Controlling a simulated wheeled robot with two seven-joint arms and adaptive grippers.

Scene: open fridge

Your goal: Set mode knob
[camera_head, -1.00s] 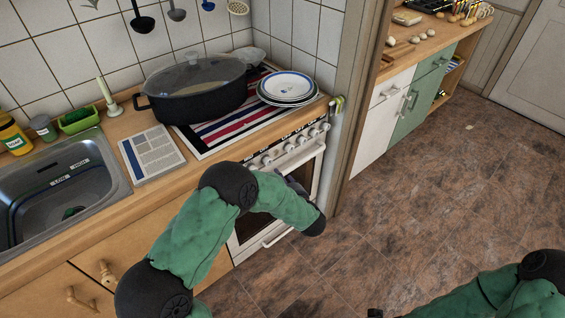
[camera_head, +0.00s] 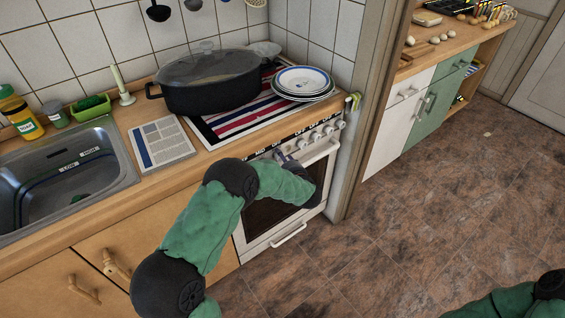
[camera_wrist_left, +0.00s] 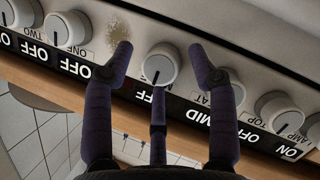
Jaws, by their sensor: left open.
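A row of white round knobs runs along the front panel of the white stove (camera_head: 262,240). My left gripper (camera_head: 283,158) is at this panel in the head view. In the left wrist view, my left gripper (camera_wrist_left: 162,55) is open, with one fingertip on each side of a white knob (camera_wrist_left: 161,64) that has a dark pointer mark. Gaps show between the knob and both fingers. The small label of this knob is mostly hidden, so I cannot confirm it is the mode knob; "MID" shows on the black strip near it. My right gripper is out of view.
Neighbouring knobs (camera_wrist_left: 68,29) and (camera_wrist_left: 278,112) sit close on either side of the fingers. A black lidded pot (camera_head: 210,84) and stacked plates (camera_head: 302,80) stand above the stove. A wooden post (camera_head: 378,110) is right of it. The floor (camera_head: 400,235) is clear.

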